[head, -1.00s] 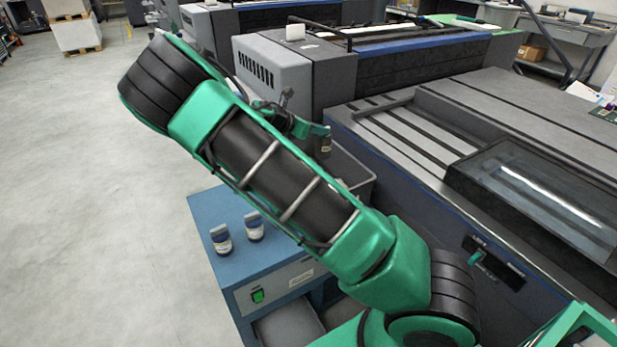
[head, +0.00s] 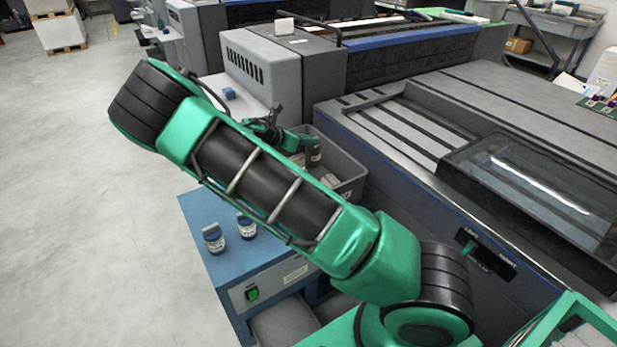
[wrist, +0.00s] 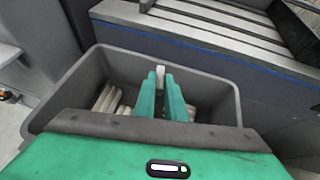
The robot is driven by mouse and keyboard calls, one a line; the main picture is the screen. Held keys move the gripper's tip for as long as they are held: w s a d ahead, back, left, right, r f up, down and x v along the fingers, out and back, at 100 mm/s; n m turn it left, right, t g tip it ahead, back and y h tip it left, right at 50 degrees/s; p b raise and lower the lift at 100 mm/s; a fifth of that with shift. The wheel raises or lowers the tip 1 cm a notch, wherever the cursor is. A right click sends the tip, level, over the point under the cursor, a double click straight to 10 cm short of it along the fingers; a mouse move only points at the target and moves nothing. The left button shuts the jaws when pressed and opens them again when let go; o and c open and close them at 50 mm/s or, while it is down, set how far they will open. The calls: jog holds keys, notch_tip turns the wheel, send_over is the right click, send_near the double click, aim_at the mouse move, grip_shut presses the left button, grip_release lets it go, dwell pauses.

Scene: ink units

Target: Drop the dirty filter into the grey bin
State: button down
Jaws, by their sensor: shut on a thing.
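My gripper (head: 303,146) is shut over the grey bin (head: 347,163), partly hidden behind my arm in the head view. A dark piece with a paler lower end (head: 313,157) shows at the jaws there. In the wrist view my green fingers (wrist: 161,85) point down into the bin (wrist: 62,85), with a small pale part of the held filter (wrist: 160,75) between them. Most of the held filter is hidden by the fingers. Several pale cylinders (wrist: 107,98) lie on the bin's floor, below and left of the fingers.
A large press (head: 400,130) stands close along the bin's right side. A small blue object (head: 229,94) sits on a grey ledge behind. Open floor lies at left.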

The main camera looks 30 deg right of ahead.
jog(key=c, duration=1.7)
grip_release()
jog(key=shift+c, duration=0.2)
jog(key=v, duration=1)
jog(key=shift+a, duration=0.35)
jog(key=shift+s+d+r, duration=0.1)
jog(key=s+d+r+m+g+y, duration=0.1)
jog(key=s+d+m+g+y, duration=0.2)
jog(key=s+m, duration=0.45)
jog(key=s+d+m+g+y, duration=0.1)
jog(key=s+d+m+y, duration=0.4)
jog(key=s, duration=0.6)
jog(key=s+a+r+m+y, duration=0.1)
jog(key=s+m, duration=0.3)
jog(key=s, duration=0.4)
jog(key=s+a+r+m+y, duration=0.1)
jog(key=s+r+m, duration=0.3)
jog(key=s, duration=0.5)
jog(key=s+a+r+m+t+y, duration=0.1)
jog(key=s+a+r+m+y, duration=0.1)
jog(key=s+m, duration=0.4)
jog(key=shift+s+a+r, duration=0.3)
jog(key=shift+s+r, duration=0.45)
jog(key=shift+s, duration=0.45)
